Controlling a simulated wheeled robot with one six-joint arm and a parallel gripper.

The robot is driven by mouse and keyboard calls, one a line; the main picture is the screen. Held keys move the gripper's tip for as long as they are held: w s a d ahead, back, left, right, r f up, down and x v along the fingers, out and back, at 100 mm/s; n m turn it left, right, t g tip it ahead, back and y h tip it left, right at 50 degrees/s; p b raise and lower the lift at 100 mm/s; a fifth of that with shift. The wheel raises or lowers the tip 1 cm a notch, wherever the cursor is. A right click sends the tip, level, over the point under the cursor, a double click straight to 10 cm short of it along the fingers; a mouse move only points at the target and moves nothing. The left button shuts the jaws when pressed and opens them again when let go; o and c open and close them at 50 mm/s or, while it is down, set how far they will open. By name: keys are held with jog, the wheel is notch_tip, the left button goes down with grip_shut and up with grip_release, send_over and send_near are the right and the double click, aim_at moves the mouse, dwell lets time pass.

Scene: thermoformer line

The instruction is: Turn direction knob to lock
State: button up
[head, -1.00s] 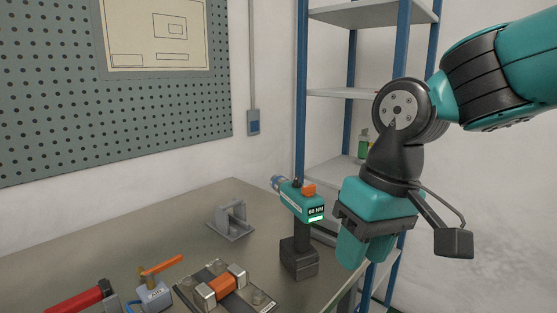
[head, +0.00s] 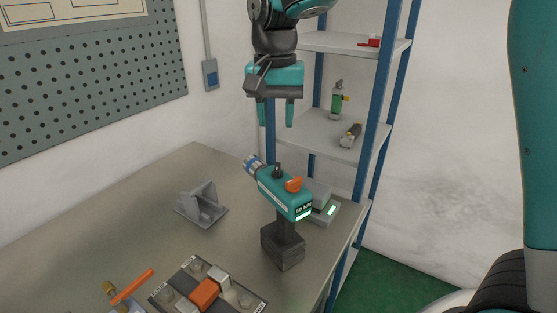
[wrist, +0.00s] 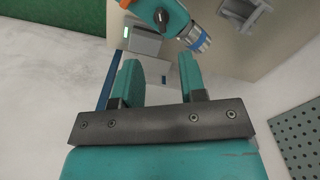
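A teal cordless tool (head: 284,190) stands upright on its black battery base at the bench's right corner, its blue and grey nose pointing back left. On its top are a small black knob (head: 277,171) and an orange part (head: 294,184); no lock marking is readable. In the wrist view the black knob (wrist: 160,18) shows at the top edge, beyond the fingers, with the orange part partly cut off. My gripper (head: 275,115) is above the tool, pointing down, open and empty, apart from it. Its two spread fingers also show in the wrist view (wrist: 160,82).
A grey charger-like box (head: 325,205) with a green light sits just behind the tool. A grey bracket (head: 202,205) and a clamp fixture (head: 192,283) lie on the bench (head: 150,205). A blue-post shelf (head: 380,110) stands close behind.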

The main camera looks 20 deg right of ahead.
aim_at(277, 168)
notch_tip(277, 168, down, 11)
jog(key=shift+f+p, duration=0.1)
jog(key=shift+p, duration=0.65)
grip_shut()
jog(key=shift+d, duration=0.2)
jog(key=shift+a, duration=0.1)
